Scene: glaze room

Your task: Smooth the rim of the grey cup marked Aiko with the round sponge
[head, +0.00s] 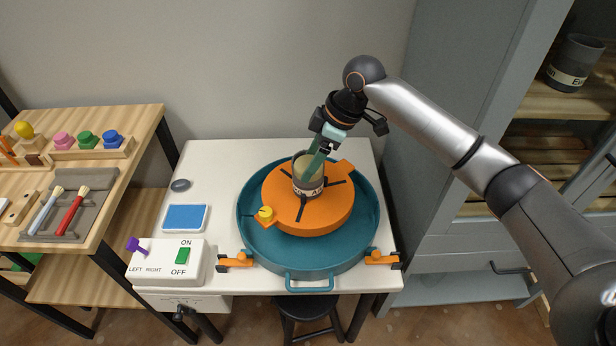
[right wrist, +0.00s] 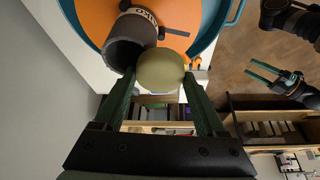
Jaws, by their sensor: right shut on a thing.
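The grey cup (head: 309,186) stands upright on the orange wheel head (head: 335,212) between dark holding arms. My right gripper (head: 316,160) is shut on the round olive sponge (right wrist: 162,70). The sponge is right at the cup's rim and overlaps it in both views; I cannot tell whether it touches. My left gripper (right wrist: 249,68) shows only in the right wrist view, open and empty, away from the cup.
A teal basin (head: 262,250) surrounds the wheel. A control box (head: 165,262) with a green switch (head: 183,256) and purple lever (head: 137,246) stands front left. A blue-topped tray (head: 186,218) lies behind it. A wooden tool table (head: 110,170) is left, a grey cabinet (head: 450,90) right.

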